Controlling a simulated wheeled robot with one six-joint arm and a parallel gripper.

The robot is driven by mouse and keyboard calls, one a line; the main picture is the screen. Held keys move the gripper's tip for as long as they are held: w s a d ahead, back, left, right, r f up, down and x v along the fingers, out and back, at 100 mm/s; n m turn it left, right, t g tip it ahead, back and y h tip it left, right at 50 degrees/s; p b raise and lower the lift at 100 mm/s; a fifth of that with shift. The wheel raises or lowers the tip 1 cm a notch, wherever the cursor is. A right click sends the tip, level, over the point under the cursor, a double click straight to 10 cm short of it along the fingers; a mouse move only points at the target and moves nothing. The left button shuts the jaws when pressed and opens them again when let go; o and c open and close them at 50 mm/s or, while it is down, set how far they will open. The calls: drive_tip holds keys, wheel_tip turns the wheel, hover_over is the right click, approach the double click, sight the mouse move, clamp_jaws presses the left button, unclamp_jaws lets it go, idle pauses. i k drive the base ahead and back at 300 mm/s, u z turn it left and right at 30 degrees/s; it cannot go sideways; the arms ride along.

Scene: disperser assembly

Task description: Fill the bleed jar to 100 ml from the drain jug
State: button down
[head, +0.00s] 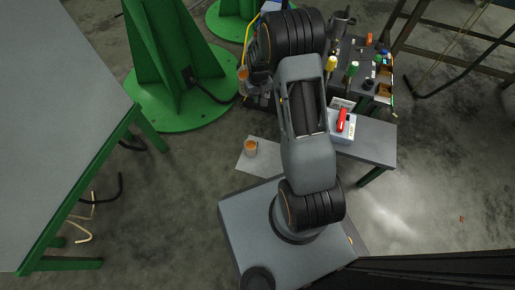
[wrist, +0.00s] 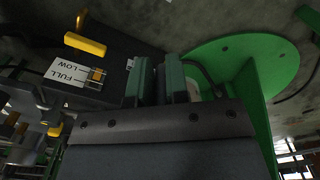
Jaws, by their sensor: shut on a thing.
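A small clear jar (head: 251,149) with orange-brown contents stands upright on a pale sheet, left of my arm; I take it to be the bleed jar. I cannot read its level. Another small vessel (head: 243,80) with orange colour in it shows at the upper left of my arm, beside the wrist; I take it to be the drain jug. My gripper is mostly hidden behind my arm in the head view. In the wrist view its two fingers (wrist: 160,82) stand close together, shut on what seems to be the jug, which is largely hidden there.
The pale sheet (head: 262,160) lies left of my arm. A grey bench (head: 375,140) holds a box with a red handle (head: 342,122). A tool-laden cart (head: 355,65) stands behind. A green stand (head: 180,75) is at left. A FULL/LOW gauge (wrist: 72,72) shows in the wrist view.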

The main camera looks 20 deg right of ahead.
sight(250, 144)
drive_tip(key=z, duration=0.05)
drive_tip(key=k, duration=1.15)
drive_tip(key=u, duration=0.8)
